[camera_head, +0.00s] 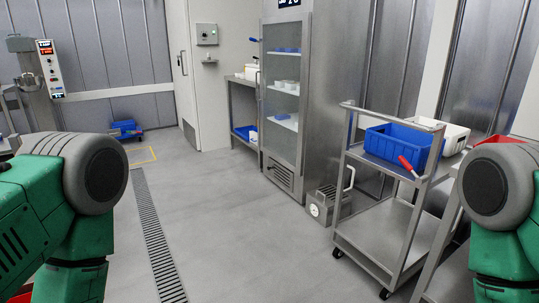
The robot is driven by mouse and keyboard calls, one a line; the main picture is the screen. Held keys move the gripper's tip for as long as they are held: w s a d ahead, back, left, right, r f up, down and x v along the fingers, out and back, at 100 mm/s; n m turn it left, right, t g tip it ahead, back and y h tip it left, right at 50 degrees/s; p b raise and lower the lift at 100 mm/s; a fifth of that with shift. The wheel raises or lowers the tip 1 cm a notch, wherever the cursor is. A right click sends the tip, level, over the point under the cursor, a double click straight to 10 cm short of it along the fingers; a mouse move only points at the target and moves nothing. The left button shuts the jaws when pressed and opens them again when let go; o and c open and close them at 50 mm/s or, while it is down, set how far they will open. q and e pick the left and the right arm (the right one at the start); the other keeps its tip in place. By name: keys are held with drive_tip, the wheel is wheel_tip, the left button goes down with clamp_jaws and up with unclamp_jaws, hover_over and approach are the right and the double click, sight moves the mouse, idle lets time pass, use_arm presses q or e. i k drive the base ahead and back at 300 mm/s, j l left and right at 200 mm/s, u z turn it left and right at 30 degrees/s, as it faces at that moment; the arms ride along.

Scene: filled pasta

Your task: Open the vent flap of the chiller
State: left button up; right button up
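The chiller (308,150) is a tall steel cabinet with a glass door (283,95), standing at the middle back. Its door looks shut, and shelves with blue and white containers show through it. A dark display sits at its top, cut by the picture's edge. A slatted vent panel (280,174) is at the bottom front of the chiller, near the floor. I cannot tell from here whether it is the flap, but it looks flush with the front. My green and grey arms show at the left and right edges, well away from the chiller. Neither gripper is in view.
A steel cart (385,215) with a blue bin (398,146) and a red-handled tool (408,166) stands right of the chiller. A low steel unit with a gauge (322,204) sits on the floor between them. Open floor (225,225) with a drain grate (155,235) lies ahead.

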sight(284, 176)
drive_tip(key=i+u, duration=0.2)
drive_tip(key=i, duration=2)
drive_tip(key=i+z, duration=0.1)
drive_tip(key=i, duration=0.55)
drive_tip(key=i+j+z, duration=0.1)
drive_tip(key=i, duration=0.6)
drive_tip(key=i+j+z, duration=0.1)
drive_tip(key=i, duration=0.55)
drive_tip(key=i+j+z, duration=0.3)
drive_tip(key=i+z, duration=0.2)
drive_tip(key=i+j+z, duration=0.45)
drive_tip(key=i+j, duration=0.15)
